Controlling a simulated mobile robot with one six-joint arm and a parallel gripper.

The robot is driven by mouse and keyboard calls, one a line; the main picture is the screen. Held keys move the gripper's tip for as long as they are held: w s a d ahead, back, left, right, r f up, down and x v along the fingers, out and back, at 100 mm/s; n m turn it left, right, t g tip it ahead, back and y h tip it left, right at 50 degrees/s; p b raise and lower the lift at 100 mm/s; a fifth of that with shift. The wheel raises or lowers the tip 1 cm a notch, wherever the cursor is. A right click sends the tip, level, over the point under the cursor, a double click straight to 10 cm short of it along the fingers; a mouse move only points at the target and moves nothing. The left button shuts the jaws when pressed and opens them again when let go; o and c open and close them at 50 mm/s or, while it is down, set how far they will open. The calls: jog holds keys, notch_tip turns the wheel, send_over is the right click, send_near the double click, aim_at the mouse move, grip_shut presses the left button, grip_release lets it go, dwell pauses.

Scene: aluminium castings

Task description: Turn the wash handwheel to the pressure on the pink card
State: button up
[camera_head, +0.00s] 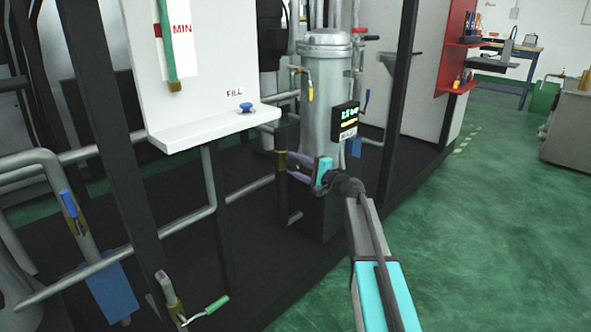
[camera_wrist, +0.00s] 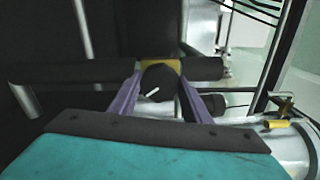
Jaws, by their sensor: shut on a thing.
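The wash handwheel, a round black knob with a white pointer line (camera_wrist: 155,82), sits in front of a brass-coloured fitting in the wrist view. Its pointer slants up to the right. My gripper (camera_wrist: 161,90) is shut on it, one purple finger on each side. In the head view my gripper (camera_head: 287,166) reaches left to the pipework beside the grey filter vessel (camera_head: 326,85), and the handwheel is hardly visible there. I cannot make out a pink card.
A white panel (camera_head: 200,70) with a MIN label and a FILL knob (camera_head: 246,107) stands left of my gripper. Dark frame posts (camera_head: 397,100) and grey pipes surround the vessel. A blue-tagged valve (camera_head: 70,210) is at the left. The green floor (camera_head: 480,230) at right is clear.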

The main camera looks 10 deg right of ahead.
jog(key=shift+a, duration=0.2)
jog(key=o, duration=1)
jog(key=shift+o, duration=0.4)
jog(key=shift+d, duration=0.1)
jog(key=shift+d, duration=0.1)
jog(key=p+v, duration=0.4)
jog(key=v, duration=0.9)
jog(key=shift+s+d, duration=0.2)
jog(key=shift+s, duration=0.15)
jog(key=shift+a, duration=0.1)
